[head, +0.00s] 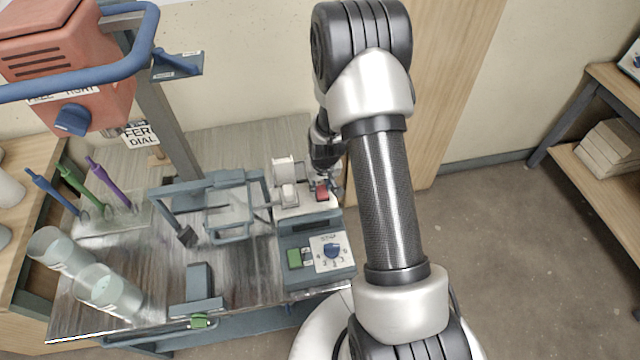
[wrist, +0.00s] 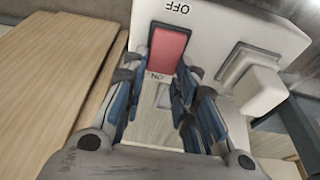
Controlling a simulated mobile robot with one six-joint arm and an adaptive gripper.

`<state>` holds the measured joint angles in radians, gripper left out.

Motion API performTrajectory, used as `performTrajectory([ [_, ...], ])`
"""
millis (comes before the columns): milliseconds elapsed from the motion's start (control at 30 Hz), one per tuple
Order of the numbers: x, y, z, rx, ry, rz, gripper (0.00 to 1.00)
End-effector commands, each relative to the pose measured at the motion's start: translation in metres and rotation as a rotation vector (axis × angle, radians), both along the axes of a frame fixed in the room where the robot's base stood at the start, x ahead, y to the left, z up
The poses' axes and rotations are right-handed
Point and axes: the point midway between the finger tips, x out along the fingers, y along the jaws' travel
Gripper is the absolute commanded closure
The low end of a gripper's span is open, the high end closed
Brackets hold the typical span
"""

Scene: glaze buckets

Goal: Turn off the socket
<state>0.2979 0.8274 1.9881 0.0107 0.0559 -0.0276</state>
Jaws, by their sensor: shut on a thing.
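The socket (head: 305,207) is a white block on the bench, just beyond the grey control box, with a red rocker switch (head: 322,189) at its right end. In the head view the gripper is partly hidden behind my arm. A white plug (wrist: 258,90) sits in the socket beside the switch.
A grey box with a blue dial (head: 332,251) and green button stands in front of the socket. Left are a grey frame (head: 230,238), glass buckets (head: 108,290), colored-handled tools (head: 75,180) and a red machine (head: 75,70). The floor at right is clear.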

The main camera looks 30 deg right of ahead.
Motion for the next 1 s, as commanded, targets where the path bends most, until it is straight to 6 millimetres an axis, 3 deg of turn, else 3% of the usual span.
performTrajectory([
  [533, -0.0029, 0.001, 0.0009, -0.022, -0.092, 0.001, 0.97],
  [567, -0.0029, 0.001, 0.0009, -0.022, -0.091, 0.001, 0.72],
  [833, -0.0027, 0.0011, 0.0011, -0.022, -0.091, 0.001, 0.54],
  [1000, -0.0027, 0.0011, 0.0011, -0.022, -0.091, 0.001, 0.53],
])
